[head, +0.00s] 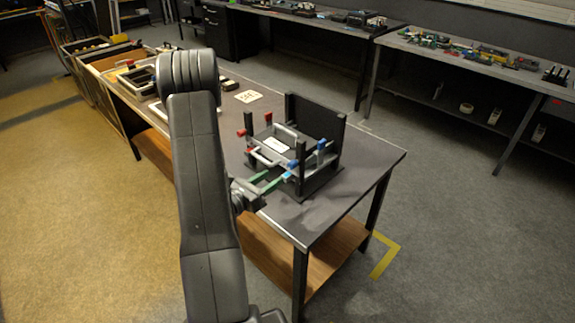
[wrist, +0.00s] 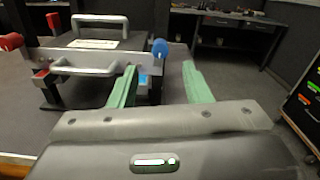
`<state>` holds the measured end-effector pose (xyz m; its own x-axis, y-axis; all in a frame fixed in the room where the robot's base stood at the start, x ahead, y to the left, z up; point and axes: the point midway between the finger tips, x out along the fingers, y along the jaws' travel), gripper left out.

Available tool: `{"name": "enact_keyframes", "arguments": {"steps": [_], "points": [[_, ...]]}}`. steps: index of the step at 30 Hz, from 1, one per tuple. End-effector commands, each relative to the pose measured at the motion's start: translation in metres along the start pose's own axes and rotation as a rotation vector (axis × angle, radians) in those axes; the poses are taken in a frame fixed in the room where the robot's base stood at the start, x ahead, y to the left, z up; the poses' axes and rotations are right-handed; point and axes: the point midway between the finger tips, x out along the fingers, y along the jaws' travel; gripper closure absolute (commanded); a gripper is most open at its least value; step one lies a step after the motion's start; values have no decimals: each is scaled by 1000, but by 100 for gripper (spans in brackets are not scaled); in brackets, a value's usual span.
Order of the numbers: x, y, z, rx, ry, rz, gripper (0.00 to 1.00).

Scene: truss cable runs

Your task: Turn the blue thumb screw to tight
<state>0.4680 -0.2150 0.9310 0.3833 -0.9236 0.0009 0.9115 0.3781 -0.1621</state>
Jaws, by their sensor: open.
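The blue thumb screw (wrist: 160,48) shows in the wrist view as a round blue knob at the right end of a silver bar. In the head view a blue knob (head: 293,164) sits at the near post of the black fixture, just above a light blue piece. My gripper (head: 277,180) has green fingers reaching the fixture's near side. In the wrist view my gripper (wrist: 159,70) is open, with the knob seen between and slightly above its fingertips. Whether a finger touches anything is unclear. The left finger partly covers the bar and lies beside the light blue block (wrist: 145,82).
Red knobs (head: 241,132) are on the fixture's other side, and another blue knob (head: 321,145) is farther back. Silver handles (wrist: 98,24) stand up close by. The table (head: 350,185) is clear right of the fixture. A white card (head: 248,96) lies behind it.

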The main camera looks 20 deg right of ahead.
Motion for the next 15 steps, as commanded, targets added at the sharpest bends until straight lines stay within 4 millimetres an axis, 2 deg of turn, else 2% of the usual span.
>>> {"name": "enact_keyframes", "arguments": {"steps": [9,15], "points": [[52,-2,2,2,1,-5,56],[73,-1,1,1,2,-3,56]]}}
